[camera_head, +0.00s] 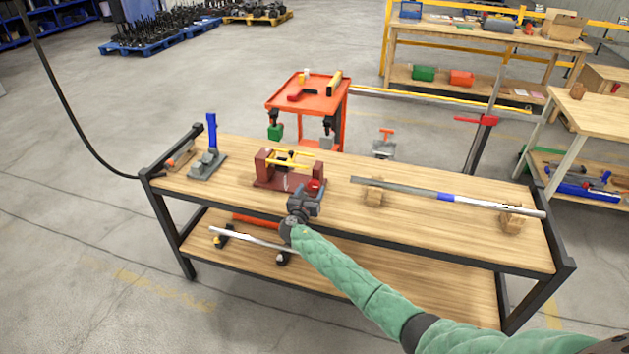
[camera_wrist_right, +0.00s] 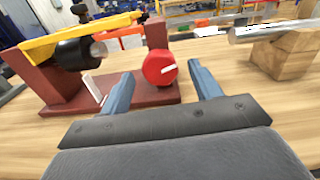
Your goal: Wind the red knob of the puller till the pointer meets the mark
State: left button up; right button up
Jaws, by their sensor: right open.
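The puller stands on the workbench, with a dark red frame (camera_head: 270,182) and a yellow part (camera_head: 290,158) across its top. Its round red knob (camera_head: 314,184) faces my right gripper (camera_head: 311,192). In the right wrist view the knob (camera_wrist_right: 160,68) carries a white line, tilted slightly up to the right. My right gripper's two fingers are open, one on each side of the knob, with gaps between. A thin white strip (camera_wrist_right: 92,90) stands left of the knob, near a black cylinder (camera_wrist_right: 80,53); I cannot tell pointer from mark. My left gripper is out of view.
A long metal bar (camera_head: 410,188) lies on wooden blocks (camera_head: 373,192) to the right of the puller. A tool with a blue handle (camera_head: 211,130) stands to the left. An orange cart (camera_head: 300,105) stands behind the bench. The bench top between these is mostly clear.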

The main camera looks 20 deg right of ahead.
aim_at(313, 187)
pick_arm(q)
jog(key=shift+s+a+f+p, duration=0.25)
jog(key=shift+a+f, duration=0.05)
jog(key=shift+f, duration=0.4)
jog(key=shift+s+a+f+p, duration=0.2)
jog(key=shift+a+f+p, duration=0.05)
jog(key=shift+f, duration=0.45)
pick_arm(e)
jog(key=shift+x, duration=2.5)
jog(key=c, duration=1)
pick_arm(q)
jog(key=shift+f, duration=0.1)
pick_arm(e)
jog(key=shift+f, duration=0.1)
jog(key=shift+o, duration=0.2)
jog(key=shift+s+m+b, duration=0.1)
jog(key=shift+m+b, duration=0.7)
jog(key=shift+b, duration=0.4)
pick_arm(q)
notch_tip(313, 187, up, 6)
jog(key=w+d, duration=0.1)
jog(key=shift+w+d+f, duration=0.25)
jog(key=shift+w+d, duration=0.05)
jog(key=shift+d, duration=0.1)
